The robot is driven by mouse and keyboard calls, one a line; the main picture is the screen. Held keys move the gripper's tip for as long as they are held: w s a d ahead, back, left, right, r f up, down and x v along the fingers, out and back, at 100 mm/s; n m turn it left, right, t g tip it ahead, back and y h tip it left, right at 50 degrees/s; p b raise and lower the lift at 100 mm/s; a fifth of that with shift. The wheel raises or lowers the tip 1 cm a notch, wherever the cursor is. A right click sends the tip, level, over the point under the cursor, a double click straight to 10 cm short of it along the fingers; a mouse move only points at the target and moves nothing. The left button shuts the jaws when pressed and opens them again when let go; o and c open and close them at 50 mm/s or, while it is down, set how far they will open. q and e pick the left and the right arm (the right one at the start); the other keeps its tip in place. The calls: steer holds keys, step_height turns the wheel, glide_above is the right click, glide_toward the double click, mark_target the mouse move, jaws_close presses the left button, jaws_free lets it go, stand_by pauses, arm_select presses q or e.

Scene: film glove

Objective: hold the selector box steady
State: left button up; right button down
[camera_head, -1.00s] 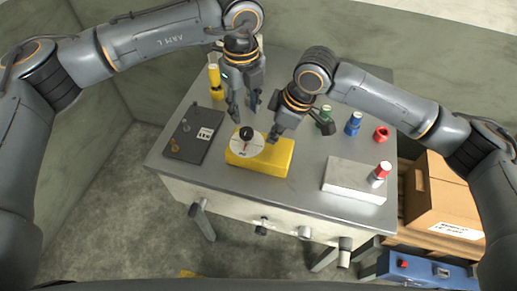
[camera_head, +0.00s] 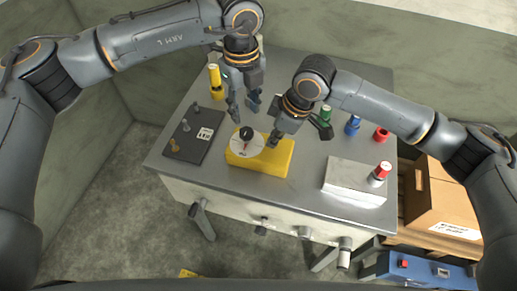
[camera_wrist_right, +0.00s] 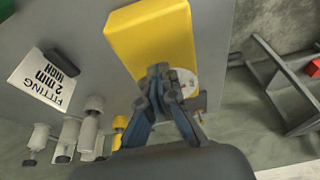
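The selector box is a yellow block (camera_head: 275,160) on the grey table, with a white round dial (camera_head: 240,146) and a black knob (camera_head: 247,132) at its left end. In the right wrist view the box (camera_wrist_right: 150,35) lies just beyond the fingers, which partly hide the dial (camera_wrist_right: 188,84). My right gripper (camera_head: 273,141) has its fingertips close together at the box's back edge, by the dial; it also shows in the right wrist view (camera_wrist_right: 160,74). I cannot tell if it touches the box. My left gripper (camera_head: 243,109) is open and empty, just behind and above the knob.
A dark plate (camera_head: 192,148) with a white label lies left of the box. A yellow cylinder (camera_head: 215,78) stands behind it. Green (camera_head: 326,113), blue (camera_head: 352,125) and red (camera_head: 381,134) pieces stand at the back right. A pale block (camera_head: 345,182) lies front right.

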steer(key=shift+f, duration=0.25)
steer(key=shift+f, duration=0.55)
steer(key=shift+s+f, duration=0.25)
steer(key=shift+f, duration=0.1)
stand_by(1.3)
